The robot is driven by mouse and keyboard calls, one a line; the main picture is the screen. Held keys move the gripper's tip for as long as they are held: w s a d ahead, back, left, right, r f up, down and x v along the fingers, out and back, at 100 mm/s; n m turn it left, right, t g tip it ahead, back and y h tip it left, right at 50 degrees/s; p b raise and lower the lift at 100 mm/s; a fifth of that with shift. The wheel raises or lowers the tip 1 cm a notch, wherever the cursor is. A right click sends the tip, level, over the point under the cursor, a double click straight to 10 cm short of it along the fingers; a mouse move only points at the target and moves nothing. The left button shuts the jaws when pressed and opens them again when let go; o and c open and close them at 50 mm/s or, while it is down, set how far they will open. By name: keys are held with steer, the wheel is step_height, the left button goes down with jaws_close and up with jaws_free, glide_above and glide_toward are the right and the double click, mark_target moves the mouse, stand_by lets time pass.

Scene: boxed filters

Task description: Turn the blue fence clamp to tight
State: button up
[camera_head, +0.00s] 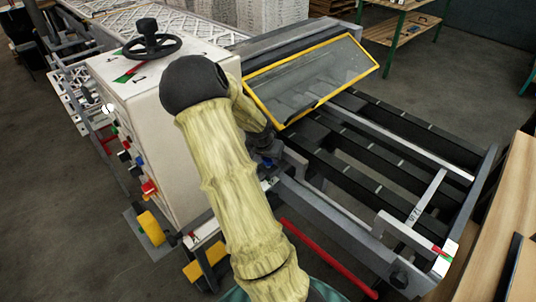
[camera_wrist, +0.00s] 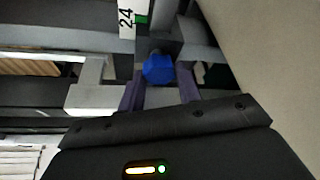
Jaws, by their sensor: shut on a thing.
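The blue fence clamp (camera_wrist: 158,69) is a small faceted blue knob in the wrist view, on a dark block beside a white label reading 24 with a green mark (camera_wrist: 141,19). My gripper (camera_wrist: 160,84) has its two dark purple fingers on either side of the knob, shut on it. In the head view, a small patch of blue (camera_head: 267,162) shows beside the machine, right of my arm. There my arm covers much of the area and the fingers cannot be made out clearly.
A white machine housing (camera_head: 175,110) with a black handwheel (camera_head: 152,40) stands left of my arm. A yellow-framed clear guard (camera_head: 312,78) is tilted just above the gripper area. A red bar (camera_head: 328,258) runs along the front. Dark slatted rails (camera_head: 390,145) extend right.

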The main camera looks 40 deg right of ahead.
steer(key=shift+m, duration=0.3)
steer(key=o, duration=1)
steer(key=p+v, duration=0.2)
steer(key=v, duration=1.5)
steer(key=shift+a+r+p, duration=0.15)
steer(key=shift+a+p, duration=0.1)
steer(key=shift+p, duration=0.15)
steer(key=shift+w, duration=0.15)
